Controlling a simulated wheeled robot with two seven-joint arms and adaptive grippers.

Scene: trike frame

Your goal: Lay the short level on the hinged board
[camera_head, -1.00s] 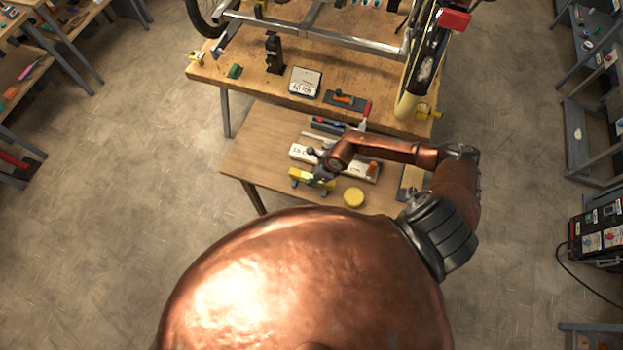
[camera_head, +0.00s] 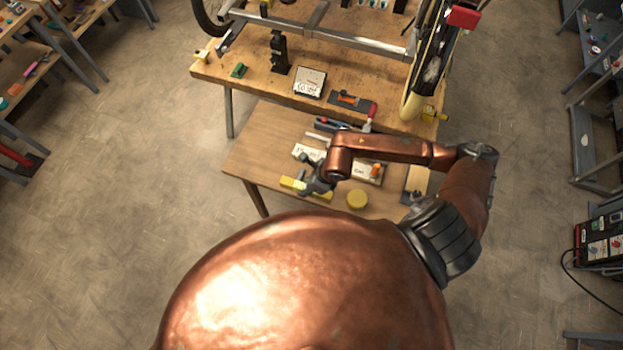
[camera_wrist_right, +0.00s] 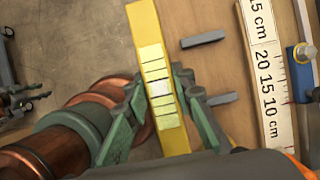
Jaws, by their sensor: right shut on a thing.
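The short level is a yellow bar (camera_wrist_right: 160,75) with pale marked windows at its middle; its yellow ends show in the head view (camera_head: 292,184). My right gripper (camera_wrist_right: 167,95) is shut on it across the middle, with a finger on each side. In the head view the right gripper (camera_head: 318,184) is over the near part of the small wooden table, partly hidden by my arm. A pale board with a cm scale (camera_wrist_right: 263,70), which seems to be the hinged board, lies beyond the level (camera_head: 302,152); my forearm covers its middle. My left gripper is out of view.
Two grey pieces (camera_wrist_right: 203,39) lie between level and board. The large bench (camera_head: 240,88) behind holds a trike frame (camera_head: 330,38). The small table's left side is clear.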

